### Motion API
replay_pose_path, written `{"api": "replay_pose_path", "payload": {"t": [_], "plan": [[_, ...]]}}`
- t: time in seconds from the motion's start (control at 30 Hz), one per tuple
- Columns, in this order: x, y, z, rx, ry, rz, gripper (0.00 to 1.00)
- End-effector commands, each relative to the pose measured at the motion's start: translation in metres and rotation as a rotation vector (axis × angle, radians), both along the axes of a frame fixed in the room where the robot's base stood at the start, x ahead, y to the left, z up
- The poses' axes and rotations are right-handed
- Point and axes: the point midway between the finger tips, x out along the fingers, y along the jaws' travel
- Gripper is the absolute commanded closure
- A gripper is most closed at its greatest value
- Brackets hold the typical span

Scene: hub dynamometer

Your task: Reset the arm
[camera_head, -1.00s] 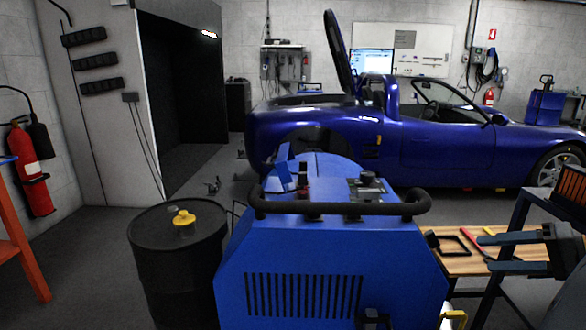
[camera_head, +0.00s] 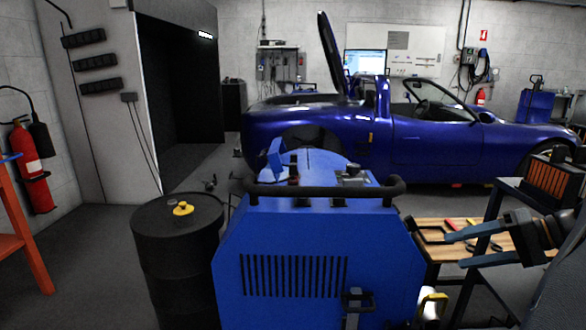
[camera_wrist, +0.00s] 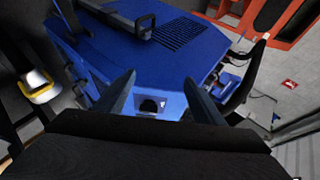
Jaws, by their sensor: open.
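My gripper (camera_head: 455,249) is at the right of the head view, its two fingers apart and pointing left over the wooden bench top. Nothing is between the fingers. In the wrist view the open fingers (camera_wrist: 160,97) frame part of a blue machine (camera_wrist: 180,68). The blue machine (camera_head: 300,230), with a vent grille and a black handlebar, stands in the middle of the head view, left of my gripper. I see no contact between them.
A wooden-topped bench (camera_head: 428,252) with tools lies under my gripper. A black drum (camera_head: 178,255) stands left of the blue machine. A blue car (camera_head: 430,145) is behind. A red extinguisher (camera_head: 30,165) hangs at the left wall. Floor shows at the left.

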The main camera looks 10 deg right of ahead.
Motion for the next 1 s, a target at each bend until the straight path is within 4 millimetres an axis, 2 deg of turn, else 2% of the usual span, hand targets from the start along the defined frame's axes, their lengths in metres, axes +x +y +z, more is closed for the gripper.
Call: {"api": "replay_pose_path", "payload": {"t": [0.27, 0.47, 0.6, 0.7, 1.0], "plan": [[0.017, 0.074, 0.007, -0.029, 0.138, 0.135, 0.38], [0.018, 0.161, 0.013, -0.112, 0.297, 0.284, 0.38], [0.008, 0.219, 0.016, -0.206, 0.398, 0.379, 0.38], [-0.004, 0.255, 0.018, -0.288, 0.454, 0.437, 0.38], [-0.051, 0.338, 0.023, -0.564, 0.524, 0.565, 0.38]]}}
